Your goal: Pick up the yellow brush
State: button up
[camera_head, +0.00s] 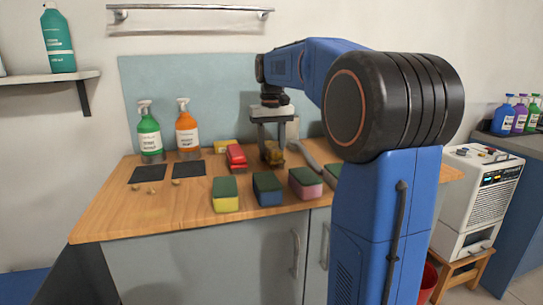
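My gripper (272,152) points down over the wooden counter, near its back edge. A yellow-brown object (272,154), which looks like the yellow brush, sits low between its two fingers. The fingers stand apart on either side of it. I cannot tell whether they touch it, and its lower part is partly hidden. A red brush (236,154) lies just left of the gripper, with a small yellow item (221,147) behind it.
Three sponges with green tops, yellow (226,201), blue (267,194) and pink (305,188), line the counter's (120,215) front. A green spray bottle (149,135) and an orange one (187,132) stand back left. Two dark pads (188,169) lie before them. A grey curved item (308,158) lies right.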

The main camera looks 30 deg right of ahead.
aim_at(272, 146)
jog(key=shift+c, duration=0.3)
notch_tip(272, 146, up, 10)
jog(key=shift+r, duration=0.1)
dwell(0.4)
jog(key=shift+o, duration=0.9)
